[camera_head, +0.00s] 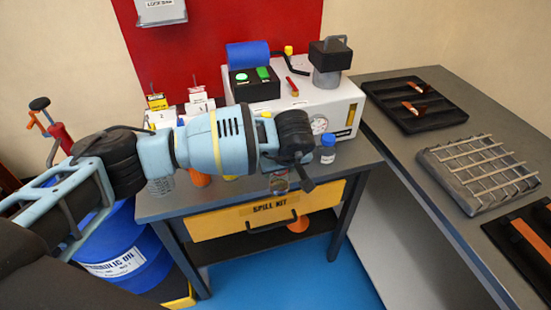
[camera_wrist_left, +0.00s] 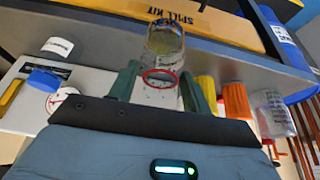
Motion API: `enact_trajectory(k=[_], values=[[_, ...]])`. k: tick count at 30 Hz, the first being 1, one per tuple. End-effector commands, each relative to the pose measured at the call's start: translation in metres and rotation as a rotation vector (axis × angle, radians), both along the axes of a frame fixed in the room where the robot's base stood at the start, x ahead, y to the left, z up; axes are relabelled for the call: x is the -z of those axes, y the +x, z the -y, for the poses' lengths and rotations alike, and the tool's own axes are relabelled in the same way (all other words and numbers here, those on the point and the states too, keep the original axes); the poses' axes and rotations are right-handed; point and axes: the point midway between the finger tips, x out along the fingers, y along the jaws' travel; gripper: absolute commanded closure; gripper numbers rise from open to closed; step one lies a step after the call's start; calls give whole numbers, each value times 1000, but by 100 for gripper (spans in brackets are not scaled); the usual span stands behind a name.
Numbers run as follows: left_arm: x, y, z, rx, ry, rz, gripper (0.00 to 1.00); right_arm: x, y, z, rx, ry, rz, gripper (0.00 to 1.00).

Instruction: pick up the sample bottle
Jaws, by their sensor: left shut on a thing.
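The sample bottle, a clear glass bottle with a red ring and some yellowish content (camera_wrist_left: 163,45), shows between the green-grey fingers of my left gripper (camera_wrist_left: 160,88) in the left wrist view. The gripper is shut on it. In the head view the lower part of the bottle (camera_head: 279,182) shows below my left gripper (camera_head: 297,172), near the front edge of the grey bench; the rest is hidden behind the gripper. I cannot tell whether the bottle touches the bench. My right gripper is not in view.
A blue-capped bottle (camera_head: 327,149) stands just right of the gripper, before the white machine (camera_head: 335,105) with a gauge. A yellow spill kit drawer (camera_head: 255,212) is below. The side bench (camera_head: 400,150) holds trays.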

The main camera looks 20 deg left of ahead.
Motion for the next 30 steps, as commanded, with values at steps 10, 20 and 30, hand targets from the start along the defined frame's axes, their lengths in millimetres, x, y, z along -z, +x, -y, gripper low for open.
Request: enact_trajectory(k=[10,20,30], values=[[0,-35,24,4,0,0,79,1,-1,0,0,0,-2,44],[0,-61,42,2,-1,-1,79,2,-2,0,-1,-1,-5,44],[0,-78,53,2,-1,-1,79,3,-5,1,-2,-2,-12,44]])
